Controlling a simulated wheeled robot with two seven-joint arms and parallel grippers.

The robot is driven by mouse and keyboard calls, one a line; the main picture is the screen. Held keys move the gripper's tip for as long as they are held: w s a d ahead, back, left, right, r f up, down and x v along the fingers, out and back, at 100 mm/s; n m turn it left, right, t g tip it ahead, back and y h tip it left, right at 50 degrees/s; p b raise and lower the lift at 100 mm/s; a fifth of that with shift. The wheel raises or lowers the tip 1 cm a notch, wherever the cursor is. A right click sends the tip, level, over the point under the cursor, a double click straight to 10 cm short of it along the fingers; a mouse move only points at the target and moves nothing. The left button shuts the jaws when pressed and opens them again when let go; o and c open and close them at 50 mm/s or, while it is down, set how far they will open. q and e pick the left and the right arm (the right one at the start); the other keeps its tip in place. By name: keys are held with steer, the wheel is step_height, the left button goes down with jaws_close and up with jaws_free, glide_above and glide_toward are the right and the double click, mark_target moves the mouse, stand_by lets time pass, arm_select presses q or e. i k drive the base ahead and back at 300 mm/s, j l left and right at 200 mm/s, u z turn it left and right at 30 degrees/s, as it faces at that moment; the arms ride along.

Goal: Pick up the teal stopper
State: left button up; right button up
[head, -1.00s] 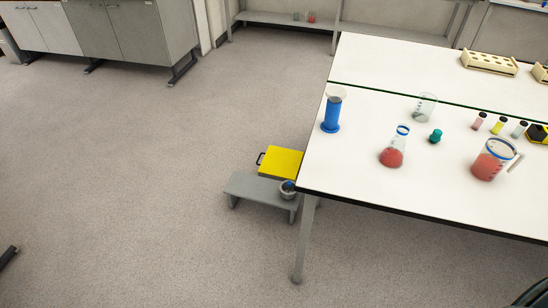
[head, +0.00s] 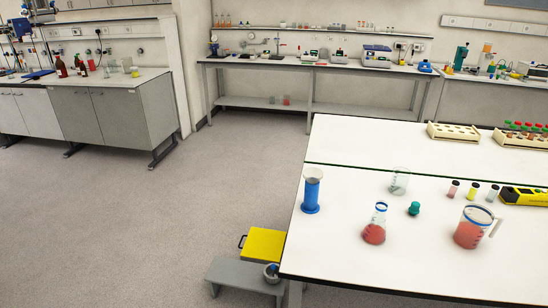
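The teal stopper (head: 414,209) stands on the white table (head: 345,240), to the right of a conical flask (head: 375,228) that holds red liquid. A clear beaker (head: 400,181) is behind it, and a larger jug (head: 472,228) with red liquid is to its right. The stopper is in plain sight and nothing touches it. Neither of my grippers shows in the head view.
A blue cylinder (head: 311,192) stands near the table's left edge. Several small vials (head: 472,191) and a yellow-black device (head: 524,196) are at the right. A low grey step (head: 238,277) and yellow case (head: 264,244) sit beside the table. The floor at left is open.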

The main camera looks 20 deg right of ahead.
mark_target(413, 210)
steer(key=z, duration=1.4)
